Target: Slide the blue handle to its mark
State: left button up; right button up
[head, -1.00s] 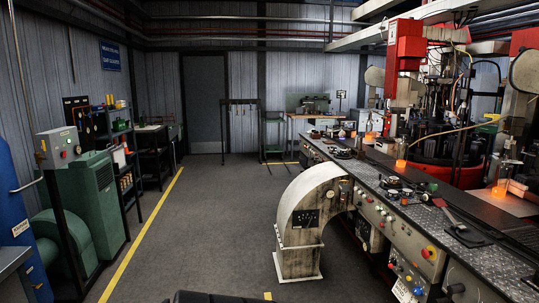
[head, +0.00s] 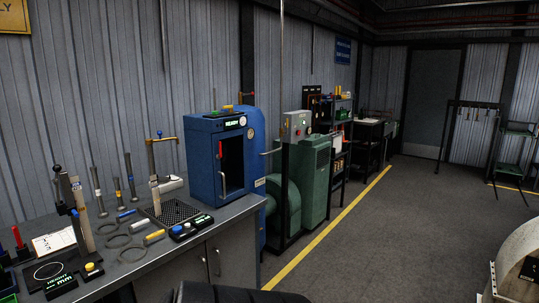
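I cannot tell for sure which part is the task's blue handle, and I see no clear mark for it. A small blue knob (head: 159,134) tops an upright stand with an orange crossbar on the grey bench. A short blue piece (head: 126,214) lies on the bench left of that stand. A gauge post (head: 83,215) at the far left has a black knob and a small bluish part; its details are too small to read. Neither of my grippers is in view.
The grey bench (head: 150,268) also holds dark rings (head: 118,241), several upright tools, a dark perforated plate and a black button box (head: 189,228). A blue cabinet (head: 232,155) stands at its right end. Green machinery (head: 315,175) is beyond.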

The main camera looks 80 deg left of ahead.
aim_at(71, 210)
jog(key=k+l+u, duration=0.1)
jog(key=u, duration=3.8)
jog(key=j, duration=0.1)
